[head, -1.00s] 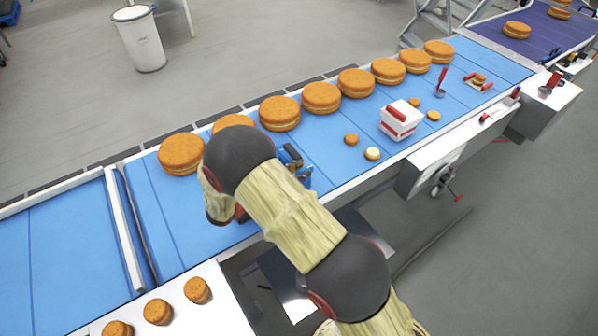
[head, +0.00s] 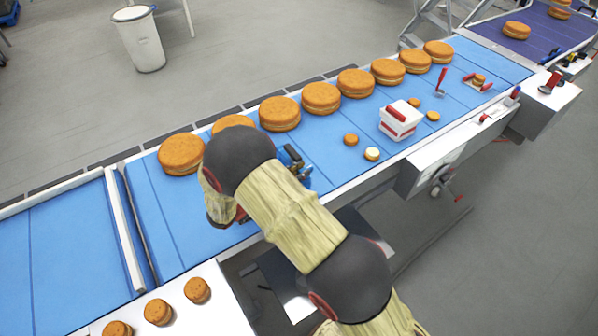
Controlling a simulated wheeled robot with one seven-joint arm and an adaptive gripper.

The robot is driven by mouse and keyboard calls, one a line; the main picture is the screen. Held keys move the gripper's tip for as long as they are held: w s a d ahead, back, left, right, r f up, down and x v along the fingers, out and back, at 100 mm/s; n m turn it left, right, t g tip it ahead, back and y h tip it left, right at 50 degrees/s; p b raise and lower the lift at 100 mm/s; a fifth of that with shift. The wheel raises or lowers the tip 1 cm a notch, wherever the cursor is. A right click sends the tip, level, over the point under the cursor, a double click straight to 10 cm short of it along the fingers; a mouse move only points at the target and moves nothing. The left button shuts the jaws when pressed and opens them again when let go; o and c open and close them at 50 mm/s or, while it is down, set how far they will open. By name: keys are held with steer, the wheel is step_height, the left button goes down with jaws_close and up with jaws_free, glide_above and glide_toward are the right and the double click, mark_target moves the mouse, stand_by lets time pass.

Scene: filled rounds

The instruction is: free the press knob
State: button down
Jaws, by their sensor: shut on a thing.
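My arm reaches in from the bottom right and bends over the blue belt. My gripper (head: 294,162) is mostly hidden behind my own forearm. Only a blue and dark part of it shows at the forearm's right side, low over the belt. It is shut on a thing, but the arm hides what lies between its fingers. I cannot make out the press knob for certain. A white box with red bars (head: 399,120) stands upright on the belt, right of and apart from my gripper.
A row of large filled rounds (head: 321,97) lines the belt's far side. Small rounds (head: 351,139) lie near the box. A red-handled tool (head: 441,82) stands farther right. Several rounds (head: 158,311) sit on a white surface (head: 215,312) at the bottom left. A dark bar (head: 139,225) crosses the belt.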

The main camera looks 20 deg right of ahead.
steer(key=shift+s+d+n+t+y+b, duration=0.25)
steer(key=shift+d+n+t+y+b, duration=0.4)
steer(key=shift+n+t+y, duration=1.95)
steer(key=shift+s+d+n+t+y+b, duration=0.35)
steer(key=shift+n+t+y+b, duration=0.65)
steer(key=shift+n+y, duration=3)
steer(key=shift+s+d+n+t+y+b, duration=0.15)
steer(key=shift+d+n+t+y+b, duration=0.5)
steer(key=shift+n+t+y, duration=2.6)
steer(key=m+g+y, duration=0.2)
steer(key=g+y, duration=0.1)
steer(key=shift+a+r, duration=0.1)
steer(key=shift+r, duration=0.05)
steer(key=c, duration=2.1)
jaws_free()
steer(key=shift+o, duration=0.3)
